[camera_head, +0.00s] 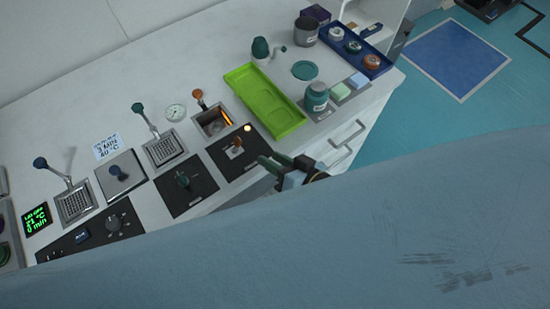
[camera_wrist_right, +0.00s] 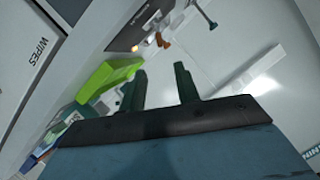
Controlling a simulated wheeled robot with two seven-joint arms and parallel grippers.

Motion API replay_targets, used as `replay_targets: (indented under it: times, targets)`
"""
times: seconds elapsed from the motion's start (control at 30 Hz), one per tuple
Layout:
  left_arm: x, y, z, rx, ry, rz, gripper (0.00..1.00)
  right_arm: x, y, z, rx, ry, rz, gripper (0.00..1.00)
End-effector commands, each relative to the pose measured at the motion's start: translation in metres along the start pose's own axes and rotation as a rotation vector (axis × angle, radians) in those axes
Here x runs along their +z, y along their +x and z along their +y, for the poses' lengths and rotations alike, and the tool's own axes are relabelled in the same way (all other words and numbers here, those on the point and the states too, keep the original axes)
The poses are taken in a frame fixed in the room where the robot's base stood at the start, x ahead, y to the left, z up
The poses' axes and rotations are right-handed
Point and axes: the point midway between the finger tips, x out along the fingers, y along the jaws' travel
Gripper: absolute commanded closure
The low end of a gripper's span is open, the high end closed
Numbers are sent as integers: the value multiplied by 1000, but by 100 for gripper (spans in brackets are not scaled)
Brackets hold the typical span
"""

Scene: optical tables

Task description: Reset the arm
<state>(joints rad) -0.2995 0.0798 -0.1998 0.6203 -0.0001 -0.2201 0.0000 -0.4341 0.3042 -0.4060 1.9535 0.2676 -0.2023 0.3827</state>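My right gripper (camera_head: 272,165) shows in the head view at the front edge of the white counter (camera_head: 230,45), near a black switch panel (camera_head: 225,160). Its two dark green fingers stand apart with nothing between them, as the right wrist view (camera_wrist_right: 160,85) also shows. A large blue-grey surface, probably my own arm close to the camera, covers the lower part of the head view. It hides the counter's lower front. My left gripper does not show in either view.
A green tray (camera_head: 264,100) lies on the counter behind the gripper. A teal-lidded jar (camera_head: 316,97), a blue tray of lids (camera_head: 355,50) and sponges (camera_head: 340,91) stand to the right. Levers and a timer display (camera_head: 37,218) are at left. Open floor lies right of the counter.

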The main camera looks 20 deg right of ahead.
Motion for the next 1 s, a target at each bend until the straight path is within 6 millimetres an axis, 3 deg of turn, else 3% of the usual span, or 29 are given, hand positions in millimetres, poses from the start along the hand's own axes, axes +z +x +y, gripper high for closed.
replay_targets:
  times: [0.43, 0.57, 0.67, 0.8, 1.0]
  targets:
    - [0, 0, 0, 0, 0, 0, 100, 1, 1, 1, 3, -1, -2, 68]
    - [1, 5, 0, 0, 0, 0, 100, 23, 6, 22, 44, -20, -35, 68]
    - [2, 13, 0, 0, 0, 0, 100, 60, 12, 59, 115, -53, -98, 68]
    - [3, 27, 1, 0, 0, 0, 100, 136, 10, 127, 244, -114, -236, 68]
    - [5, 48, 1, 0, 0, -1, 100, 258, -23, 214, 405, -194, -489, 68]
